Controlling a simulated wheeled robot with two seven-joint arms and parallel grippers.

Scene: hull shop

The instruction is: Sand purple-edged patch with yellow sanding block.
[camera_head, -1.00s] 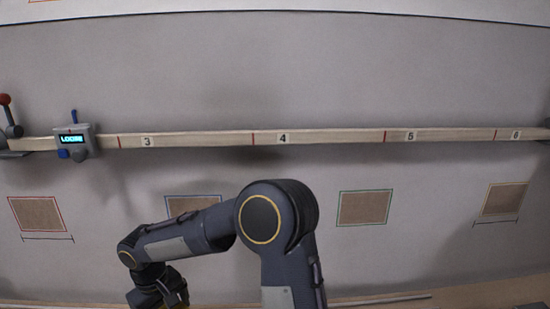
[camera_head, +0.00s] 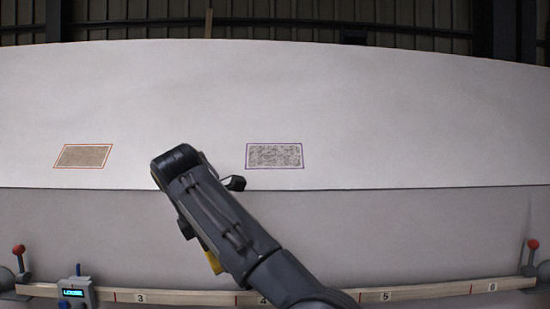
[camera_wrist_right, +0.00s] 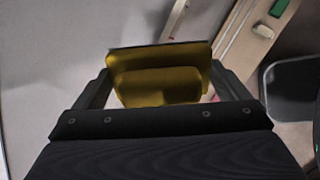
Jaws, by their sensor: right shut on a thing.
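The purple-edged patch (camera_head: 275,156) is on the upper, lighter hull panel, right of centre in the head view. Its surface is mottled grey. My right arm reaches up from the bottom, its top end left of the patch and apart from it. My right gripper (camera_wrist_right: 158,78) is shut on the yellow sanding block (camera_wrist_right: 158,85) in the wrist view. In the head view only a small yellow part of the block (camera_head: 213,261) shows beside the forearm, below the panel seam; the arm hides the rest. My left gripper is not in view.
A red-edged brown patch (camera_head: 83,156) lies to the left on the same panel. A numbered wooden batten (camera_head: 200,298) runs along the bottom, with red-knobbed clamps (camera_head: 19,250) at its ends and a small display box (camera_head: 75,292) near its left end. The upper panel is otherwise clear.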

